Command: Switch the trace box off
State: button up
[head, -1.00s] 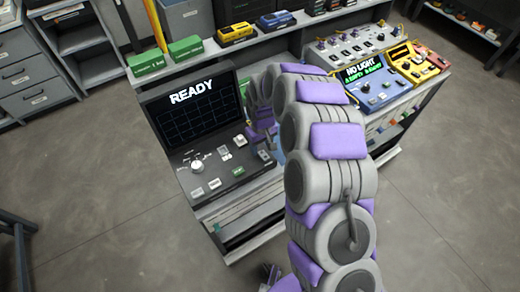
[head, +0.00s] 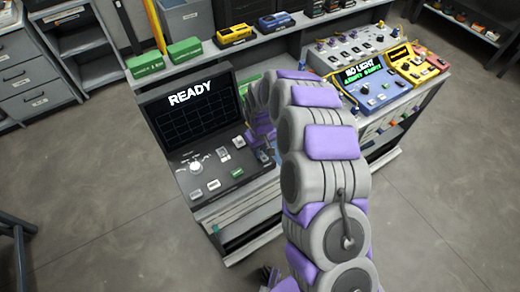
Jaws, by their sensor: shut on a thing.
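The trace box (head: 205,160) is a dark console on the left bench. Its raised screen (head: 195,112) is lit and reads READY above a blank grid. Its panel has a round knob (head: 195,166), several small labelled buttons, a green key (head: 237,173) and a small switch (head: 264,156) at the right edge. My gripper (head: 262,143) is at the right side of the panel, pointing down, with its purple fingers right at that switch. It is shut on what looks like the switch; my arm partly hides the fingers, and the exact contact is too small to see.
A blue box (head: 372,92) reading NO LIGHT, a yellow device (head: 411,66) and a grey panel box (head: 348,47) stand on the right bench. Green cases (head: 150,66) and other small cases line the shelf behind. The floor in front is clear.

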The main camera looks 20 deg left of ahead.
grip_shut()
jog(key=shift+d+r, duration=0.1)
jog(key=shift+s+t+y+p, duration=0.1)
jog(key=shift+t+y+p, duration=0.2)
jog(key=shift+p, duration=0.05)
jog(key=shift+s+d+r+t+y+p, duration=0.1)
jog(key=shift+s+d+t+y+p, duration=0.1)
jog(key=shift+t+y+p, duration=0.45)
jog(key=shift+y, duration=0.35)
jog(key=o, duration=0.9)
grip_release()
